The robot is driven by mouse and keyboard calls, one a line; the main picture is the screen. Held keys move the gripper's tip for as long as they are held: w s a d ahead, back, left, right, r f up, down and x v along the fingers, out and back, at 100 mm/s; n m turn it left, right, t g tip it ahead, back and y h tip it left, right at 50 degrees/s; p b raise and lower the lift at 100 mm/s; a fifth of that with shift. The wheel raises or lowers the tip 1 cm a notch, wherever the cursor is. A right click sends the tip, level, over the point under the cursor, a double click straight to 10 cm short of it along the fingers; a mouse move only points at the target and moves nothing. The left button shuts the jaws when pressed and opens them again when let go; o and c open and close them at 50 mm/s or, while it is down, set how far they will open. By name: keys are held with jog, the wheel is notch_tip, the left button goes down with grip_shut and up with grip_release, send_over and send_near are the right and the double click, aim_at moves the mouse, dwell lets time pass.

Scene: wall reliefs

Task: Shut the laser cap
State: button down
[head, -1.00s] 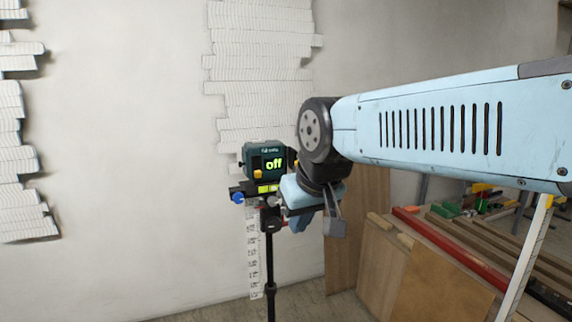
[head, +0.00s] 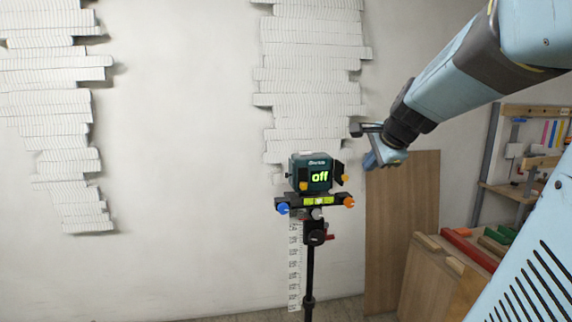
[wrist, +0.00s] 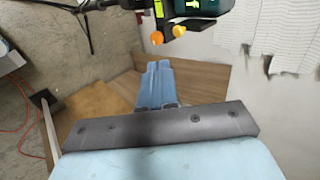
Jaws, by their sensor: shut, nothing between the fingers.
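The laser (head: 311,172) is a dark teal box with a green "off" display, mounted on a tripod in front of the wall. A dark flap (head: 338,171), apparently the cap, stands out at an angle from its right side, with an orange knob by it. My gripper (head: 371,163) is to the right of the laser and slightly higher in the picture, apart from it. In the wrist view its blue fingers (wrist: 158,72) are together and empty.
The tripod mount (head: 315,201) carries blue and orange knobs. White stacked relief strips (head: 312,75) cover the wall behind. A wooden board (head: 402,225) leans at right, near planks and a tool rack (head: 535,150).

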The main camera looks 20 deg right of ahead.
aim_at(344, 165)
jog(key=w+r+x, duration=0.1)
jog(key=w+x, duration=0.1)
jog(key=x, duration=0.9)
jog(key=shift+r, duration=0.25)
jog(key=shift+w, duration=0.1)
jog(key=shift+w+d, duration=0.15)
jog(key=shift+w, duration=1.55)
jog(key=shift+w+d, duration=0.15)
jog(key=shift+w, duration=1.5)
jog(key=shift+s+a, duration=0.1)
